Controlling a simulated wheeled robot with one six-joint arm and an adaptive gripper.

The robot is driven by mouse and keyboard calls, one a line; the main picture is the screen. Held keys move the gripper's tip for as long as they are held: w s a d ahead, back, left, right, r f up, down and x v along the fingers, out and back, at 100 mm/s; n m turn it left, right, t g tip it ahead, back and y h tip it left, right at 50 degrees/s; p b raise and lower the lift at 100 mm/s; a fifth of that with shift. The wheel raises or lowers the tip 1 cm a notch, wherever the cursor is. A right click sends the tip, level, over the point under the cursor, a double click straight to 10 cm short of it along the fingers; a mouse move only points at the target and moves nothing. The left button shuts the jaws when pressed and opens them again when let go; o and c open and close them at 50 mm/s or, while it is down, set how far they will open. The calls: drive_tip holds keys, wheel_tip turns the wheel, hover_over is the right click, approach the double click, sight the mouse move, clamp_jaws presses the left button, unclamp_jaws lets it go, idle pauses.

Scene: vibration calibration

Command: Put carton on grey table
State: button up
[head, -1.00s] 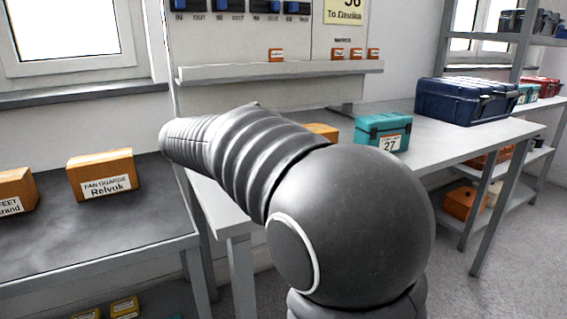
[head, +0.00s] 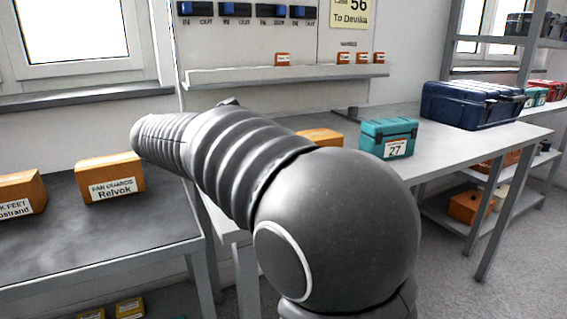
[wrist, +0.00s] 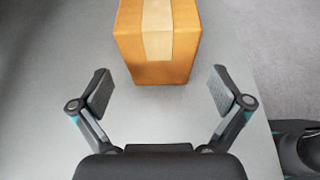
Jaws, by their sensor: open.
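An orange-brown carton (wrist: 185,58) with a pale tape strip sits on a grey table top (wrist: 60,90) in the wrist view. My gripper (wrist: 160,82) is open, its two fingers spread wide. The carton's near edge is about level with the fingertips, centred between them, with a gap on each side. In the head view an orange carton (head: 321,135) shows partly behind my arm, on the light grey table (head: 440,148). My gripper is hidden there. Two labelled cartons, one reading "Fan guards Relvok" (head: 110,178) and one at the left edge (head: 20,194), stand on a darker grey table (head: 95,238).
A teal case marked 27 (head: 388,138) and a dark blue case (head: 472,104) stand on the light table. A ledge (head: 285,75) with small orange boxes runs along the wall. Shelves stand at the right. The dark table's front is clear.

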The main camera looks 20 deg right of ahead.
drive_tip(key=v, duration=0.6)
drive_tip(key=shift+a+p, duration=0.1)
drive_tip(key=shift+p, duration=0.25)
